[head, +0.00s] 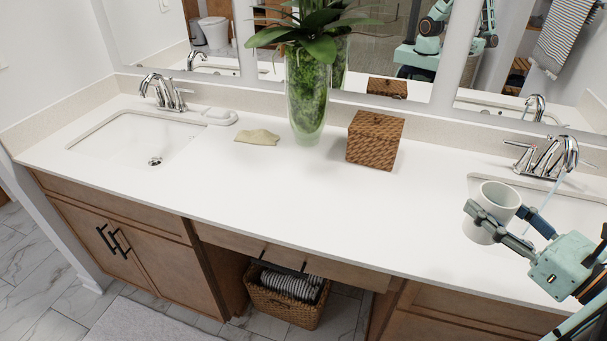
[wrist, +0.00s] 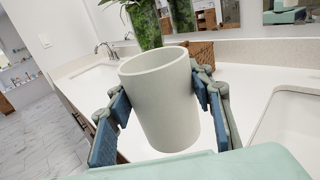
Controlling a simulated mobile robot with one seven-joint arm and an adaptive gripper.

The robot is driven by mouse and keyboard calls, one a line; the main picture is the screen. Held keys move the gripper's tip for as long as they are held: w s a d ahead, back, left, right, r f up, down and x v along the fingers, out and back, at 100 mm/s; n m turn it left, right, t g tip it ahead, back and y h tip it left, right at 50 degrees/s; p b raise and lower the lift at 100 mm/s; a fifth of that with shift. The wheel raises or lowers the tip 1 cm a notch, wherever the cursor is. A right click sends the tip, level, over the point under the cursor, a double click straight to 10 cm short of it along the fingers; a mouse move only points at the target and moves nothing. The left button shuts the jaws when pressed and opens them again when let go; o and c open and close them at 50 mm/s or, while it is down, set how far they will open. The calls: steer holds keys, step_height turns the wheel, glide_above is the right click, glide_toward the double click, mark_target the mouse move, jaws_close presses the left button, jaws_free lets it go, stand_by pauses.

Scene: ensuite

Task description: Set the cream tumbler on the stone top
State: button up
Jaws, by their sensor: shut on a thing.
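The cream tumbler (head: 498,203) is at the right side of the head view, in front of the right sink. My gripper (head: 506,219) is shut on it, with one finger on each side. In the wrist view the tumbler (wrist: 162,100) sits upright to slightly tilted between the blue finger pads of my gripper (wrist: 160,112). The white stone top (head: 270,205) runs across the counter. The tumbler appears over its right part; I cannot tell whether its base touches the stone.
A woven box (head: 374,141), a glass vase with a green plant (head: 307,95) and a folded beige cloth (head: 257,137) stand toward the back. The left sink (head: 135,140) and right sink (head: 560,200) are openings in the counter. The middle front is clear.

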steer(key=shift+s+a+r, duration=0.1)
steer(key=shift+s+a, duration=0.15)
steer(key=shift+a, duration=0.15)
steer(key=w+a+f, duration=0.2)
steer(key=w+f, duration=0.2)
steer(key=w, duration=0.4)
steer(key=b, duration=0.1)
glide_above(424, 224)
step_height(424, 224, down, 8)
steer(key=shift+f, duration=0.55)
steer(key=shift+f, duration=0.15)
steer(key=o, duration=1.3)
steer(key=shift+o, duration=0.2)
